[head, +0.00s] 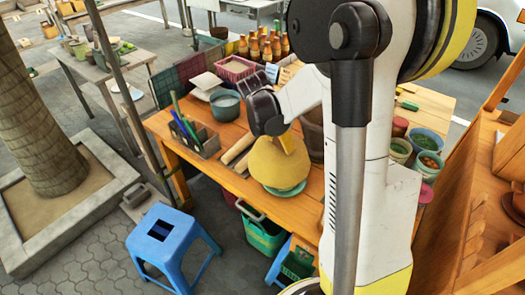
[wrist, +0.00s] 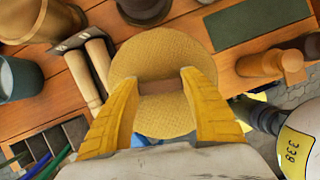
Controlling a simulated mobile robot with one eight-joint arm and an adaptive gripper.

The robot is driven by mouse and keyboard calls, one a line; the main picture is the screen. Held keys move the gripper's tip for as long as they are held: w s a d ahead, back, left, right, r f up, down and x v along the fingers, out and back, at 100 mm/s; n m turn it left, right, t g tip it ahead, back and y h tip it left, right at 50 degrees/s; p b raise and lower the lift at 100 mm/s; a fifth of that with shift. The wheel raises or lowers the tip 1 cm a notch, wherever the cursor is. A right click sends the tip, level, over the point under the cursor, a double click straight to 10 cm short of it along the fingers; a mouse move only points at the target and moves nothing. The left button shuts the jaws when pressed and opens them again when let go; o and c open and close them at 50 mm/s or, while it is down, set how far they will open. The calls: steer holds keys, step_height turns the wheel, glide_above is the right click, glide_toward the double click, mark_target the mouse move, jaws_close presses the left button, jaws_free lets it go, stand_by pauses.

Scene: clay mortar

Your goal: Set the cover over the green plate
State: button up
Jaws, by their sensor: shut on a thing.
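The cover (head: 278,165) is a yellow woven dome near the front edge of the wooden table. My gripper (head: 286,143) is at its top, shut on it. In the wrist view, the cover (wrist: 150,60) fills the space beyond my yellow fingers (wrist: 160,86), with a brown grip part between them. The green plate (head: 287,191) shows only as a rim below the cover's front edge; the rest is hidden under the cover. I cannot tell whether the cover touches the plate. The plate is not visible in the wrist view.
Left of the cover lie pale rolling pins (head: 238,148) and a divided box of tools (head: 196,138). A blue-grey bowl (head: 225,104) stands behind. Bowls and pots (head: 427,165) stand to the right. A blue stool (head: 172,243) is on the paving in front.

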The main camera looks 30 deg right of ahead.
steer(key=shift+s+d+f+n+t+b, duration=0.2)
steer(key=shift+d+f+n+b, duration=0.1)
steer(key=shift+d+f+n, duration=0.3)
steer(key=shift+s+d+f+n+t+b, duration=0.1)
steer(key=shift+d+f+n+t+b, duration=0.2)
steer(key=shift+d+n, duration=0.35)
step_height(320, 180, down, 9)
steer(key=b, duration=0.7)
steer(key=shift+f, duration=0.2)
steer(key=o, duration=1.3)
steer(key=v, duration=1.2)
steer(key=shift+w+d+r, duration=0.1)
steer(key=shift+d+r, duration=0.05)
